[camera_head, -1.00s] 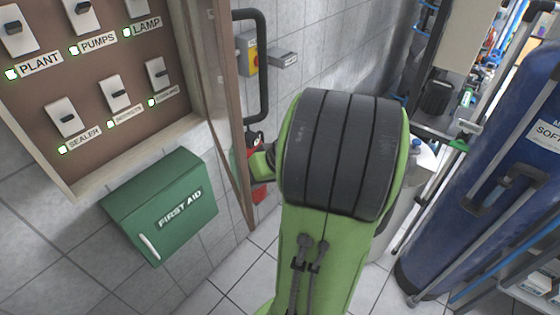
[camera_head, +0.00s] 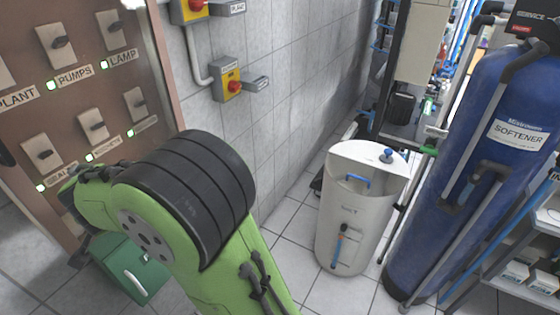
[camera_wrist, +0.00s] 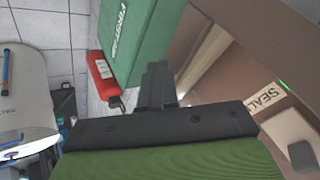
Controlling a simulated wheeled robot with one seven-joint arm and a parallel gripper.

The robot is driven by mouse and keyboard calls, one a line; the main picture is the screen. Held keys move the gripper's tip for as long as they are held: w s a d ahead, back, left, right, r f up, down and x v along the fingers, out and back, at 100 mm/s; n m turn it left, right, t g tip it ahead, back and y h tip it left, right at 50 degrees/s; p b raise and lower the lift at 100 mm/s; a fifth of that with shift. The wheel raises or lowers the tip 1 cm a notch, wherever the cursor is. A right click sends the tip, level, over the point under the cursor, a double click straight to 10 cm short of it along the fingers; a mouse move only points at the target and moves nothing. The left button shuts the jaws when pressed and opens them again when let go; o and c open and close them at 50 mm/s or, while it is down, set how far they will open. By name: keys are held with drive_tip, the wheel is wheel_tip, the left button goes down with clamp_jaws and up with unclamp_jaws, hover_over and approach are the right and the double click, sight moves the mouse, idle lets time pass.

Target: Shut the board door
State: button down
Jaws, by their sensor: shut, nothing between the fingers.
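The board door is a brown frame (camera_head: 166,75) with a see-through pane. It lies across the switch board, and the switches and labels show through it. A dark piece at the left picture edge may be its handle. I cannot tell whether the door sits flush or a gap is left. My gripper (camera_wrist: 157,70) is shut and empty in the wrist view, beside the lower part of the board, near the SEALER label (camera_wrist: 265,98). In the head view my green arm hides the board's lower right corner and most of the gripper.
The green first aid box (camera_head: 128,268) hangs below the board, close to my gripper. A red object (camera_wrist: 103,75) is beside it in the wrist view. A white tank (camera_head: 345,225) and the blue softener tank (camera_head: 440,200) stand to the right. Tiled floor between is clear.

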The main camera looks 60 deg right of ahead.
drive_tip(key=w, duration=0.1)
drive_tip(key=w+m+h, duration=0.1)
drive_tip(key=w, duration=0.1)
drive_tip(key=w+a+m+p, duration=0.1)
drive_tip(key=w, duration=0.1)
drive_tip(key=shift+w+a+r, duration=0.1)
drive_tip(key=shift+w+r, duration=0.1)
drive_tip(key=shift+w, duration=0.05)
drive_tip(key=shift+r, duration=0.1)
